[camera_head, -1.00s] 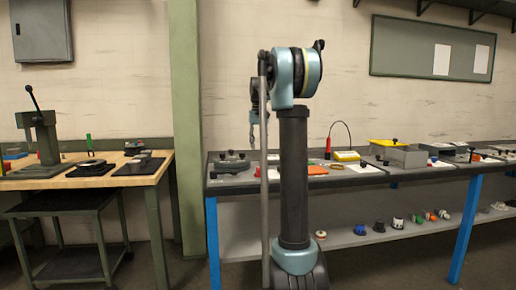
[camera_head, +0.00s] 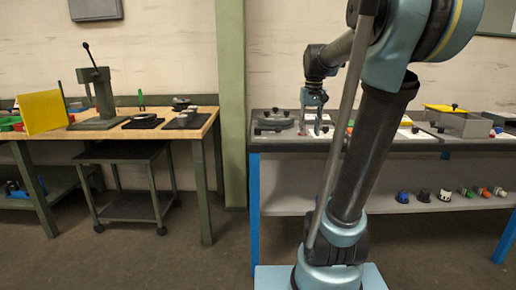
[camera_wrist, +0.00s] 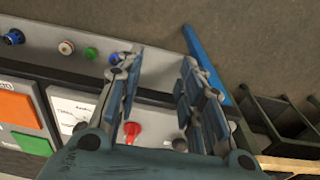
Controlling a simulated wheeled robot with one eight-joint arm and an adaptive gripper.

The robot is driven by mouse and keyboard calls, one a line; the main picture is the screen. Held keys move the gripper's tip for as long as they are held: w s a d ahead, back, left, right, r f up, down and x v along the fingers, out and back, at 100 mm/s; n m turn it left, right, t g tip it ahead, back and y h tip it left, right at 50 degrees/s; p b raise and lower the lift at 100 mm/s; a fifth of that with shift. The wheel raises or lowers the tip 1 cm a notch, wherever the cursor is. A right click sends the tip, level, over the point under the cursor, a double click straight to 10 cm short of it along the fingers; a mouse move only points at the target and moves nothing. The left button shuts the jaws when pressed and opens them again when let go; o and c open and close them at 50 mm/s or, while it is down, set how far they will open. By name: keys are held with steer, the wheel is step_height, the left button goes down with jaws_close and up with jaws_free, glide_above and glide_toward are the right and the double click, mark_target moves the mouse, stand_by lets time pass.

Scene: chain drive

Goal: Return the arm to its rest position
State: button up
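My arm (camera_head: 375,140) rises from its base in front of the dark workbench and leans to the right, bent at a large elbow joint at the top right of the head view. My gripper (camera_head: 313,118) hangs from the forearm over the left end of that bench. In the wrist view my gripper (camera_wrist: 165,60) has its two fingers spread apart, with nothing between them. A red-topped piece (camera_wrist: 131,130) shows below and between the fingers. I cannot tell the exact height of the fingers above the bench.
The dark workbench (camera_head: 275,147) holds a grey fixture (camera_head: 274,120) and a grey box with a yellow lid (camera_head: 462,122). Its lower shelf (camera_head: 285,203) bears several small coloured parts. Floor between is clear.

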steer(key=s+f+t, duration=0.1)
steer(key=s+f, duration=2.1)
steer(key=s, duration=0.1)
steer(key=shift+a, duration=0.4)
steer(key=shift+w+f, duration=0.2)
steer(key=shift+w, duration=0.25)
steer(key=shift+s, duration=0.1)
steer(key=shift+c, duration=0.2)
